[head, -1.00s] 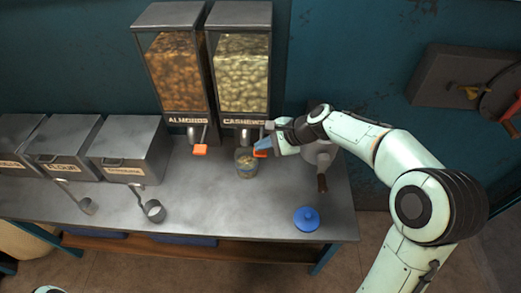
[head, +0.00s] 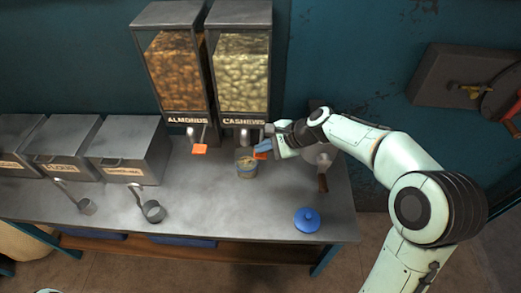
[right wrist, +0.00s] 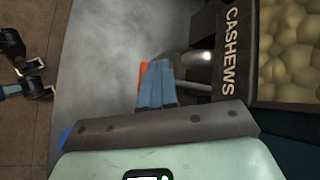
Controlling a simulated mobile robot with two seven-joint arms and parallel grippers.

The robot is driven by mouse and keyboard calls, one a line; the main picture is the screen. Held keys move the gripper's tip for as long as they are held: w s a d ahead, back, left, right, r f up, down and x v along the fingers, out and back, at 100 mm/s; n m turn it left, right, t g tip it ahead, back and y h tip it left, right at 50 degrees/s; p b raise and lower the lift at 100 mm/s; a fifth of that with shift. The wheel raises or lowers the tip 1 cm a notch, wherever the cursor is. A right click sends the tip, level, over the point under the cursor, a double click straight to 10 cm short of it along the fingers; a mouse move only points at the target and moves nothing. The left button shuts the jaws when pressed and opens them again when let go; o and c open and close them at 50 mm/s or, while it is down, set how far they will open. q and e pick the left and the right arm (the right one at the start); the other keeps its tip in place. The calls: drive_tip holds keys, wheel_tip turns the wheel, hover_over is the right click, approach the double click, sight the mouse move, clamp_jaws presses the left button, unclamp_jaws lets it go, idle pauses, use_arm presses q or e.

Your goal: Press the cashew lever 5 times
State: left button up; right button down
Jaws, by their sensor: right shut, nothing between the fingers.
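The cashew dispenser (head: 242,70) stands at the back of the counter, right of the almond dispenser, and is full of pale nuts. Its orange lever (head: 262,153) shows beside my right gripper (head: 262,147), and in the right wrist view the lever (right wrist: 143,76) is partly hidden behind the blue fingers (right wrist: 157,84). The right gripper is shut and empty, its fingers at the lever; I cannot tell if they touch. A clear jar (head: 247,168) with some nuts stands under the cashew spout.
The almond dispenser (head: 178,75) has its own orange lever (head: 199,149). Metal bins (head: 128,150) stand at the left, with two scoops (head: 153,211) in front. A blue lid (head: 307,219) lies at front right. A pan (head: 320,157) sits behind my right arm. The counter's front middle is clear.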

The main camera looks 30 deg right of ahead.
use_arm(q)
drive_tip(key=shift+s+f+b, duration=0.1)
drive_tip(key=shift+f+b, duration=0.2)
drive_tip(key=shift+f, duration=0.05)
use_arm(e)
drive_tip(key=shift+f, duration=0.55)
use_arm(q)
drive_tip(key=shift+r, duration=0.1)
use_arm(e)
drive_tip(key=shift+r, duration=0.15)
use_arm(q)
drive_tip(key=shift+w+r+p, duration=0.35)
drive_tip(key=shift+r+p, duration=0.4)
drive_tip(key=shift+w+r+p, duration=0.3)
drive_tip(key=shift+r+p, duration=0.45)
use_arm(e)
drive_tip(key=shift+r, duration=1.6)
drive_tip(key=shift+r+p, duration=0.3)
drive_tip(key=shift+r, duration=0.15)
use_arm(q)
drive_tip(key=w+r+p, duration=0.1)
drive_tip(key=r+p, duration=0.1)
drive_tip(key=r, duration=0.1)
drive_tip(key=w+r+p, duration=0.1)
drive_tip(key=shift+w+r, duration=0.3)
use_arm(e)
wheel_tip(320, 180, up, 4)
drive_tip(key=shift+r, duration=0.1)
use_arm(q)
drive_tip(key=shift+s, duration=0.1)
